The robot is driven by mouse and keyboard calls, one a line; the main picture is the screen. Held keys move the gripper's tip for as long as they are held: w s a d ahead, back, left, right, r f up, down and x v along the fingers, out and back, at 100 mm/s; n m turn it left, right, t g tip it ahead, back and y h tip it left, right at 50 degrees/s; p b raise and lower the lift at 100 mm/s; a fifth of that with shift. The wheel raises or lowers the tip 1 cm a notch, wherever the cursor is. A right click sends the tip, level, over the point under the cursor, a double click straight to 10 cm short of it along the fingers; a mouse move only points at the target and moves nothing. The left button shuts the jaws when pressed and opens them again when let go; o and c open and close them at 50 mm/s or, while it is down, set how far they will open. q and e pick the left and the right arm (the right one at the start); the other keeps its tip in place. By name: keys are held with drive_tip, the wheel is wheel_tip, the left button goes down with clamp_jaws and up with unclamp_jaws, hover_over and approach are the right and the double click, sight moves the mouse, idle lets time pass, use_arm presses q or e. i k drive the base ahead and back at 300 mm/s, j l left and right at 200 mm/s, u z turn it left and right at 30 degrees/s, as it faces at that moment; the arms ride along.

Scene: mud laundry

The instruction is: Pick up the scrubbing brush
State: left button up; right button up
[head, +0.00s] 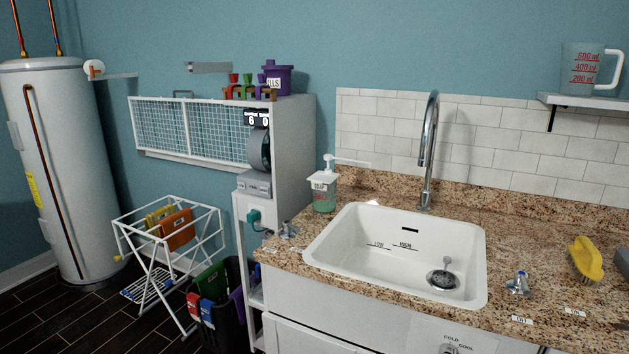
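The scrubbing brush (586,259) has a yellow back and darker bristles. It lies on the granite counter at the right, to the right of the sink, and appears tilted on its side. Neither of my grippers shows in the head view, so I cannot see whether they are open or shut.
A white sink (394,249) with a tall chrome faucet (428,150) is left of the brush. A small chrome tap handle (518,284) stands between them. A dark grey object (622,262) is cut off at the right edge. A soap bottle (324,190) stands behind the sink's left corner.

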sight(588, 261)
drive_tip(key=z, duration=1.6)
